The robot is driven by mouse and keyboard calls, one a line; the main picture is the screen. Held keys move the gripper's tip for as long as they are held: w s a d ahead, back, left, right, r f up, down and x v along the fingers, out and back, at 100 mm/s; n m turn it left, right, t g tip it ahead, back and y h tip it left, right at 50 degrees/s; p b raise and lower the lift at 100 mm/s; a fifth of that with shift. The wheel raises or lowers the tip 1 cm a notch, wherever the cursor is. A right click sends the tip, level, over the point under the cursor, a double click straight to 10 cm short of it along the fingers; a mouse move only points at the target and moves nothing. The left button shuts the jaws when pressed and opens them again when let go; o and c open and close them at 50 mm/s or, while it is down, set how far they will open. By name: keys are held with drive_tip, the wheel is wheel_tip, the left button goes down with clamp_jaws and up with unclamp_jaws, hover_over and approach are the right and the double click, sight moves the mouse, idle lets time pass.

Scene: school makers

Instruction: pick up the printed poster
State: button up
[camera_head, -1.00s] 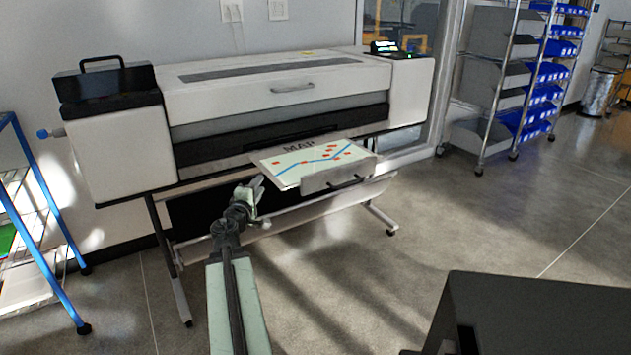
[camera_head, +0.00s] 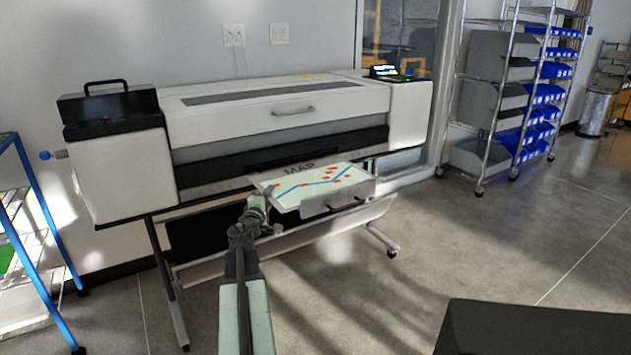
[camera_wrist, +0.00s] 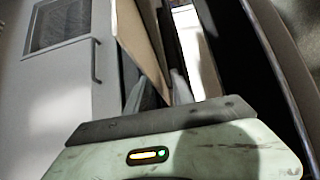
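The printed poster (camera_head: 322,179) is a white sheet marked MAP, with a blue line and red marks. It lies at the printer's front output, over a grey tray with a handle (camera_head: 338,198). My gripper (camera_head: 262,196) is at the poster's left edge, its fingertips partly hidden. In the wrist view, the two fingers of my gripper (camera_wrist: 160,88) stand apart. A tan sheet-like edge, apparently the poster (camera_wrist: 143,45), reaches down between them. I cannot tell whether either finger touches it.
The wide white printer (camera_head: 270,105) stands against the wall on legs. A blue-framed rack (camera_head: 45,200) is at the left. A shelf with blue bins (camera_head: 540,110) stands at the back right. A dark box-like surface (camera_head: 535,328) fills the lower right. The floor between is clear.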

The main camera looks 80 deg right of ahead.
clamp_jaws()
idle(1.4)
